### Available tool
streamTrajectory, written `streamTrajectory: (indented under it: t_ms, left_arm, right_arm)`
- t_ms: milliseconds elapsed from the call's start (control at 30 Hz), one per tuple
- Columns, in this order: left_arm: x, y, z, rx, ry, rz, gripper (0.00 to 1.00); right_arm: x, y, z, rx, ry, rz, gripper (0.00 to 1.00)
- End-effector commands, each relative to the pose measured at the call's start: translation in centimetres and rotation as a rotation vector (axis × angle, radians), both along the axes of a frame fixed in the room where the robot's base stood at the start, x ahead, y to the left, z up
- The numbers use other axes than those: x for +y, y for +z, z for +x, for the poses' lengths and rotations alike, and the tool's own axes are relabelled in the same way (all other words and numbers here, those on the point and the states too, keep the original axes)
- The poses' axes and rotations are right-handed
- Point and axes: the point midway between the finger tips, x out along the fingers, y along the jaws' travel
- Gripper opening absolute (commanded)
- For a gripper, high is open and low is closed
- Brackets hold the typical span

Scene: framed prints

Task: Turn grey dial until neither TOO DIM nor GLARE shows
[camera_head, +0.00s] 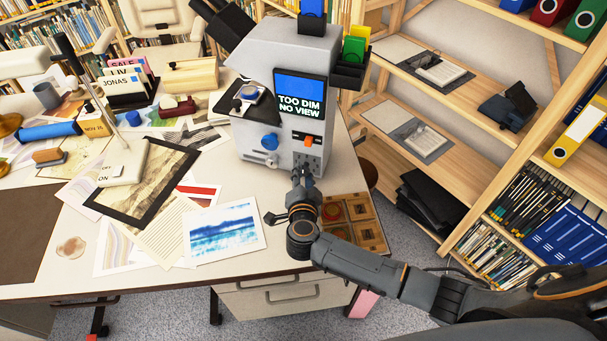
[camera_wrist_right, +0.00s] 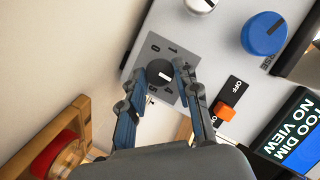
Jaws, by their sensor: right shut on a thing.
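The grey dial (camera_wrist_right: 159,72) sits on a numbered grey plate on the front of the pale machine (camera_head: 287,75). A short white mark shows on its face; I cannot tell surely which number it points at. My right gripper (camera_wrist_right: 158,77) has its fingers on either side of the dial and is shut on it. In the head view my right gripper (camera_head: 304,178) hides the dial. The machine's screen (camera_head: 299,97) reads TOO DIM and NO VIEW under a blue area; it also shows in the wrist view (camera_wrist_right: 296,135). My left gripper is out of view.
A blue knob (camera_head: 269,142) and an orange switch (camera_head: 309,141) sit close to the dial. A wooden tray (camera_head: 350,225) with round pieces lies beside my right wrist. Prints, including a blue seascape (camera_head: 224,232), cover the desk. Shelves stand at the right.

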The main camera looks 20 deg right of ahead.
Motion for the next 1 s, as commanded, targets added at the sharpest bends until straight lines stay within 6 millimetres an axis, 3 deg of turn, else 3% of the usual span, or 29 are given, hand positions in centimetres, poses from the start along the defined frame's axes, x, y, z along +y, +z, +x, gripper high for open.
streamTrajectory:
  t_ms: [100,267,1000]
  left_arm:
    - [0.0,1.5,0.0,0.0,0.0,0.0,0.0]
    - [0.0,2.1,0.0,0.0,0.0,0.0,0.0]
    - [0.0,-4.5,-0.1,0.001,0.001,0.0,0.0]
  right_arm:
    - [0.0,0.1,-0.2,-0.022,-0.004,0.045,0.0]
    - [-0.1,-0.3,-0.3,-0.085,-0.004,0.136,0.0]
    - [-0.2,-1.1,-0.2,-0.391,-0.002,0.566,0.0]
